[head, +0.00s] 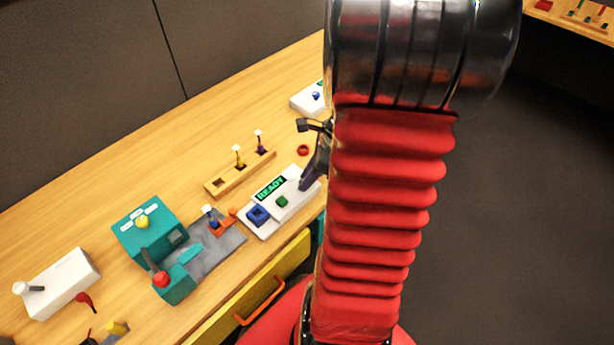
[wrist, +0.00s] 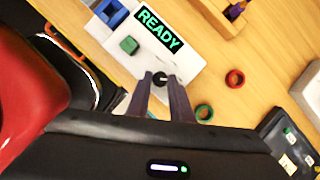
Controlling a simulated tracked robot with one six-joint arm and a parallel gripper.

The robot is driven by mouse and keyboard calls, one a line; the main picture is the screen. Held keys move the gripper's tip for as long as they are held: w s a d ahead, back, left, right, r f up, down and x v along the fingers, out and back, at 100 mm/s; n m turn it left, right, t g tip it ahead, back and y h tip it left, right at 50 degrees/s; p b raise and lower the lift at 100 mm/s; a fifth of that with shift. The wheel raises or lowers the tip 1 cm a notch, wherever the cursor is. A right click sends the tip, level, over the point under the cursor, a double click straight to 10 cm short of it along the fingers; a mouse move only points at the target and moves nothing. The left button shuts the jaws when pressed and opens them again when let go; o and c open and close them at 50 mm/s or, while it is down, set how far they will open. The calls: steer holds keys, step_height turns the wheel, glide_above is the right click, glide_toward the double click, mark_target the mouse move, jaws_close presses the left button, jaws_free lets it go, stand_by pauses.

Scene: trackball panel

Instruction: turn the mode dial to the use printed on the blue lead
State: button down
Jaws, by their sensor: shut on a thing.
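The white panel (wrist: 150,58) has a black mode dial (wrist: 161,79) with a pale mark, which lies between my fingertips. My gripper (wrist: 161,80) is shut on the dial; its dark purple fingers come down over the panel's right end, also in the head view (head: 307,187). A dark blue plug (head: 213,221) with a white tag, perhaps the blue lead, stands by an orange piece on a grey mat. Its tag is too small to read. My fingers hide part of the dial, and I cannot read any mode labels.
The panel also bears a lit READY display (wrist: 160,29), a green button (wrist: 129,45) and a blue socket (wrist: 110,12). A red ring (wrist: 234,78) and a green ring (wrist: 204,112) lie close by. A wooden rack (head: 240,174) with tagged plugs stands behind. A teal machine (head: 150,232) is left.

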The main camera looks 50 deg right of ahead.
stand_by(0.4)
steer(key=c, duration=1.6)
jaws_free()
steer(key=shift+o, duration=0.2)
steer(key=shift+r, duration=0.1)
steer(key=v, duration=1.3)
steer(key=shift+s+r, duration=0.15)
steer(key=shift+r, duration=0.1)
steer(key=a+r+n+t+h, duration=0.1)
steer(key=a+r+n, duration=0.2)
steer(key=a+n, duration=1)
steer(key=w+a+r+n+t+h, duration=0.1)
steer(key=a+r+n, duration=0.3)
steer(key=a+n, duration=1)
steer(key=shift+w+n+h, duration=0.2)
steer(key=shift+n+h, duration=0.1)
steer(key=shift+n, duration=0.5)
